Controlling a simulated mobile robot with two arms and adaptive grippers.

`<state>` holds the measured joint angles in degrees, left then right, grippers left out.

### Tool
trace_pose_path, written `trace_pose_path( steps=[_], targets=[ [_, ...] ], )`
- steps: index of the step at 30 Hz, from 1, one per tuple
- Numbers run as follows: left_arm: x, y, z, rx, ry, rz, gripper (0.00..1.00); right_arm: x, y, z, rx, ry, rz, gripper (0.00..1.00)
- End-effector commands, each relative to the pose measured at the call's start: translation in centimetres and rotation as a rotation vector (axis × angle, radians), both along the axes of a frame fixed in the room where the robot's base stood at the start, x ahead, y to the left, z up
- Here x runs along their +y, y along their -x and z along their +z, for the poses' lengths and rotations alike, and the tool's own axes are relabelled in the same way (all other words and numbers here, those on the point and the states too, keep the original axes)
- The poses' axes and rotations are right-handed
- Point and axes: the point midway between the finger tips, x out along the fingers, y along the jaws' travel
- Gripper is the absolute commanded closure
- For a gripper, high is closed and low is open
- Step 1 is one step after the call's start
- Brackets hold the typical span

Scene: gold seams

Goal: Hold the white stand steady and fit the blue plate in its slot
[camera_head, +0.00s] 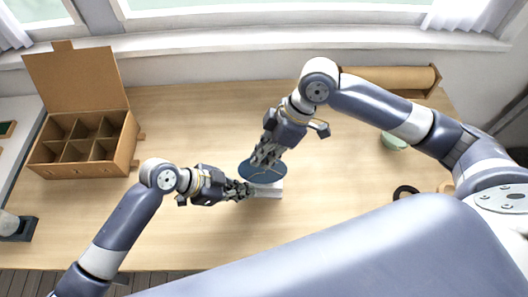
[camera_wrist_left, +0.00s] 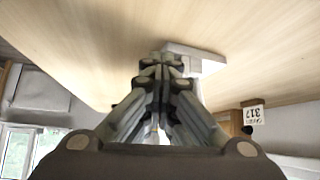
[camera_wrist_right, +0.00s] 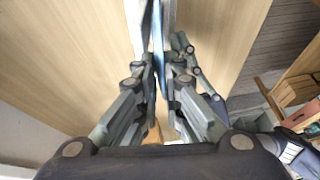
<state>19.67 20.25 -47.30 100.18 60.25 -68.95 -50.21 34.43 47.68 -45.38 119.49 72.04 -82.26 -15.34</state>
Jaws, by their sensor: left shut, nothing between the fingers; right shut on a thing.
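The blue plate (camera_head: 262,172) is near the middle of the table, at the white stand (camera_head: 268,191). My right gripper (camera_head: 262,163) is shut on the plate from above. In the right wrist view the plate (camera_wrist_right: 158,28) shows edge-on as a thin strip between the fingers. My left gripper (camera_head: 249,189) is shut and empty, its fingertips right at the left side of the stand. The left wrist view shows the stand (camera_wrist_left: 205,62) just beyond the closed fingertips; I cannot tell if they touch it. The slot is hidden, so I cannot tell whether the plate is in it.
An open brown box with compartments (camera_head: 88,147) stands at the left. A brown roll (camera_head: 390,78) lies at the back right. A pale green bowl (camera_head: 394,141) and a black ring (camera_head: 405,191) are partly near my right arm. The table's front middle is clear.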

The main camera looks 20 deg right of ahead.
Motion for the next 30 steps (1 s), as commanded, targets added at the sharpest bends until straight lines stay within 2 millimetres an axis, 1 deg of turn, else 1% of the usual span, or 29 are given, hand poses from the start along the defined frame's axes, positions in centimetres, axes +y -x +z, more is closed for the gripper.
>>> trace_pose_path(
  steps=[1,16,29,30],
  targets=[
    [0.2,0.2,-0.4,0.006,-0.01,0.0,1.0,0.0,0.0,-0.2,0.001,0.0,0.0,1.0],
    [0.2,0.2,-0.4,0.006,-0.01,0.0,1.0,0.0,0.1,-1.4,0.0,0.0,0.001,1.0],
    [0.2,0.2,-0.5,0.006,-0.01,0.0,1.0,0.0,0.0,-1.5,0.0,0.0,0.001,1.0],
    [0.2,0.2,-0.5,0.006,-0.01,0.0,1.0,0.0,0.0,-1.5,0.0,0.0,0.001,0.88]
  ],
)
